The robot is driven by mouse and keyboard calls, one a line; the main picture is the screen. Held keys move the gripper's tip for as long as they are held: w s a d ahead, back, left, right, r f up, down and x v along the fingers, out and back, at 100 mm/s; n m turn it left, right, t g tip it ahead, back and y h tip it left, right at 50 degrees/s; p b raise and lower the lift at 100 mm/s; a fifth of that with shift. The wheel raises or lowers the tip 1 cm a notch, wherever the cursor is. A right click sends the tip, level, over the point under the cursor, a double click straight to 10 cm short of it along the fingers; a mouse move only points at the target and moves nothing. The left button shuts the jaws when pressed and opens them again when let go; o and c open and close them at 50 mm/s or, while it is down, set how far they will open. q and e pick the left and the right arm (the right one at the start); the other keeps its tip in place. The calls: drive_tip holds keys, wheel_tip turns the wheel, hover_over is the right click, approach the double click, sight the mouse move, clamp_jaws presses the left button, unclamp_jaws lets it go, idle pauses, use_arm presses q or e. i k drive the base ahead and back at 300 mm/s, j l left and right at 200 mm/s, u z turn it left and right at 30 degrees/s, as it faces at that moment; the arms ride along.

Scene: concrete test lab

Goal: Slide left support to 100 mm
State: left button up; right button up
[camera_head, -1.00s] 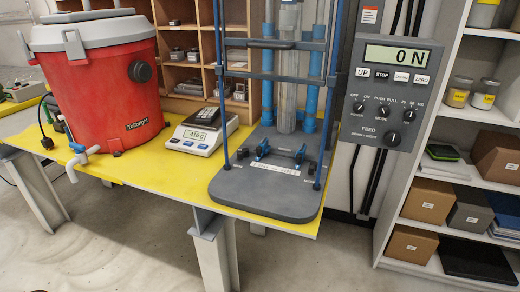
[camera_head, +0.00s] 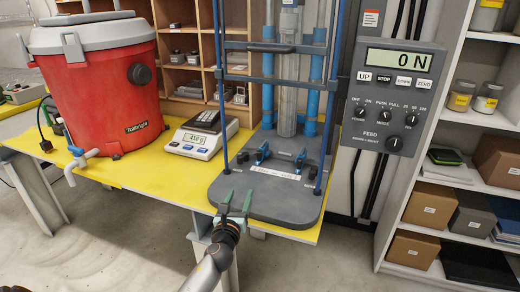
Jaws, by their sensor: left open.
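The left support (camera_head: 242,157) is a small blue piece on the grey base plate (camera_head: 268,208) of the test frame. A second blue support (camera_head: 300,160) stands to its right. A white scale strip (camera_head: 275,171) lies just in front of them; its marks are too small to read. My left gripper (camera_head: 237,202) has green fingers and is open and empty. It is at the plate's front left edge, in front of and below the left support, apart from it. My right gripper is not in view.
Blue upright rods (camera_head: 223,100) flank the plate, the left one close to my gripper. A control box (camera_head: 390,95) reading 0 N hangs at right. A scale (camera_head: 202,134) and a red tank (camera_head: 100,95) stand left on the yellow table (camera_head: 150,184).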

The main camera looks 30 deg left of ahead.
sight(263, 152)
drive_tip(key=i+j, duration=0.3)
drive_tip(key=i, duration=0.15)
drive_tip(key=i+j, duration=0.3)
drive_tip(key=j, duration=0.2)
